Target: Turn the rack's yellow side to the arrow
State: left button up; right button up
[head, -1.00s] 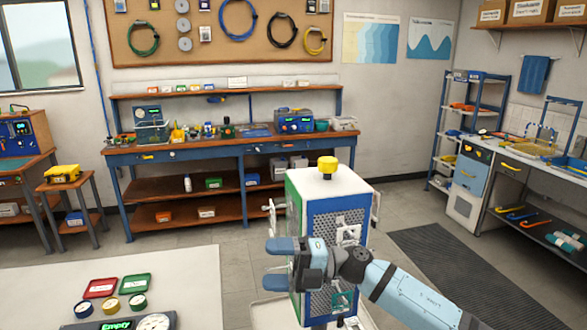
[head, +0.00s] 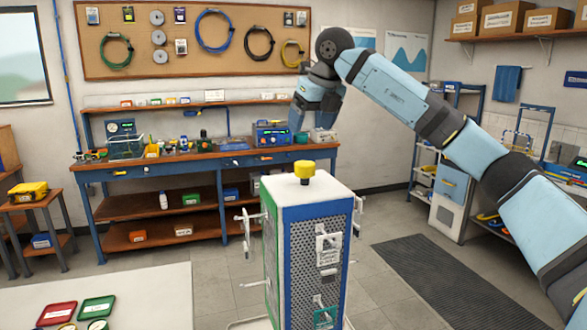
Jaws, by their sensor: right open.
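The rack (head: 318,260) stands upright on the floor in the middle, a tall box with a white top and a yellow knob (head: 305,170). Its grey perforated face with blue edges, white fittings and a teal label faces me to the right. A narrow green side (head: 269,245) shows at the left. White handles stick out from its sides. I see no yellow side and no arrow. My right gripper (head: 313,122) is open and empty, raised above the rack's top, fingers pointing down and apart from it. My left gripper is out of view.
A pale tabletop (head: 120,295) with red and green trays is at the lower left. A long blue workbench (head: 210,163) stands along the back wall. A dark floor mat (head: 440,285) lies to the right of the rack.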

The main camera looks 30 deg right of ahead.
aim_at(304, 162)
jog(key=shift+h, duration=0.3)
jog(key=x, duration=0.4)
jog(key=d+x, duration=0.1)
jog(key=x, duration=0.3)
jog(key=p+x, duration=0.1)
jog(key=x, duration=0.3)
jog(key=shift+w+d+f, duration=0.2)
jog(key=shift+w, duration=0.15)
jog(key=shift+c, duration=0.2)
